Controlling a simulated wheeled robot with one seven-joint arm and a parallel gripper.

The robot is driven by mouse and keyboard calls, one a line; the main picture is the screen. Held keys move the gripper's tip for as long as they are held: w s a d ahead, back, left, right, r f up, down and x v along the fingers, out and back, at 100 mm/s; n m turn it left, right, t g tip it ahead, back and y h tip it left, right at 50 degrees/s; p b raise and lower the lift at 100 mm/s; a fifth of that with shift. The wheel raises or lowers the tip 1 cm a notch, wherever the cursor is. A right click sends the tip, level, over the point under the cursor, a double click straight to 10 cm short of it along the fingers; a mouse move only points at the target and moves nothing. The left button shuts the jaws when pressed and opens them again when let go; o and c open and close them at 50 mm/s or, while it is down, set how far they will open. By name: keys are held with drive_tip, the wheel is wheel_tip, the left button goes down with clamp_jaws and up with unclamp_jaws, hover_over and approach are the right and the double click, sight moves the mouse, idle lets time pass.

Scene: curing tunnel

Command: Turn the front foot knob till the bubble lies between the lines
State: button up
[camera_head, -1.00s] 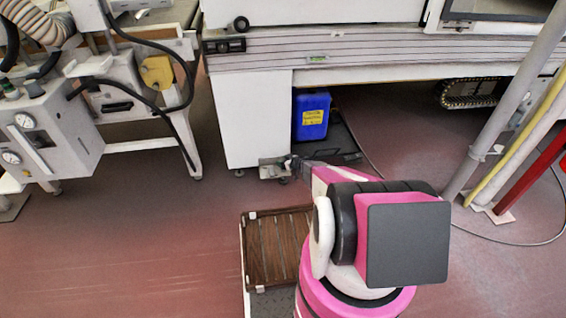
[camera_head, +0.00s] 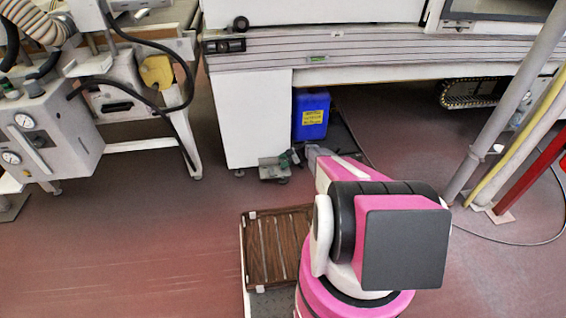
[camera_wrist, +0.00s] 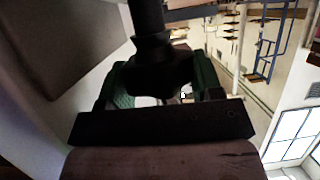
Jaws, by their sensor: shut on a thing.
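The front foot (camera_head: 272,168) of the white machine stands at the base of its leg, with a grey bracket. My gripper (camera_head: 292,158) is at the right side of this foot. In the wrist view, my gripper (camera_wrist: 160,82) has its two green fingers on either side of a dark round knob (camera_wrist: 152,66) and is shut on it. A dark stem rises from the knob. The knob is too small to make out in the head view. A small green level vial (camera_head: 317,59) sits on the machine's front rail. Its bubble and lines are too small to read.
A blue canister (camera_head: 311,115) with a yellow label stands under the machine, right of the leg (camera_head: 256,120). A brown slatted pallet (camera_head: 262,240) lies left of my arm. A grey post (camera_head: 505,105) and a cable are at the right. The floor at left front is clear.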

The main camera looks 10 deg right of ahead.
sight(283, 161)
drive_tip(key=shift+n+g, duration=1.1)
drive_tip(key=shift+g, duration=0.3)
drive_tip(key=o, duration=0.9)
wheel_tip(283, 161, up, 4)
drive_tip(key=shift+s+f, duration=0.1)
drive_tip(key=s+a+r, duration=0.2)
drive_tip(key=a, duration=0.1)
drive_tip(key=s+a+r, duration=0.2)
drive_tip(key=a, duration=0.1)
drive_tip(key=s+a+r, duration=0.1)
drive_tip(key=a+r, duration=0.2)
drive_tip(key=a, duration=0.1)
drive_tip(key=shift+s+r, duration=0.1)
drive_tip(key=shift+s, duration=0.3)
